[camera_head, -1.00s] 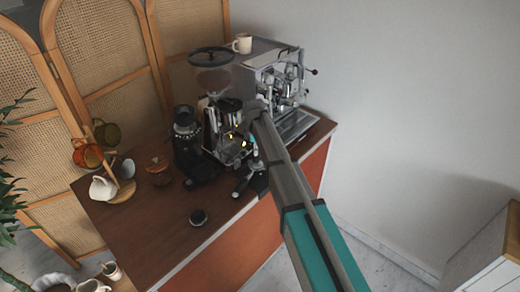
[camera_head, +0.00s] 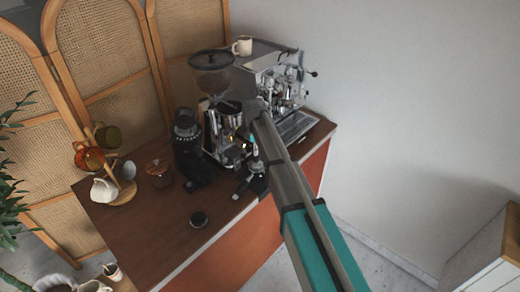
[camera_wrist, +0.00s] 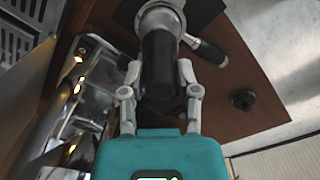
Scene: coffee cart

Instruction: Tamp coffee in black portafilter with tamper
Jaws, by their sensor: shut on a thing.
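My gripper (camera_wrist: 158,74) is shut on the black, upright-looking handle of the tamper (camera_wrist: 157,58). A metallic round rim shows at the far end of this handle in the wrist view. The black portafilter (camera_wrist: 209,52) is there too, its dark handle pointing right and down from that rim. In the head view the portafilter (camera_head: 243,187) rests near the counter's front edge, below my gripper (camera_head: 246,148), which is partly hidden by my arm. The tamper's lower face and the coffee are hidden, so I cannot tell how they touch.
The grinder (camera_head: 212,100) and the espresso machine (camera_head: 282,90) stand close behind. A black grinder-like device (camera_head: 187,140) stands left. A small black round piece (camera_head: 198,219) lies on the counter (camera_head: 150,235), whose front left is mostly clear. Cups hang on a stand (camera_head: 125,180).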

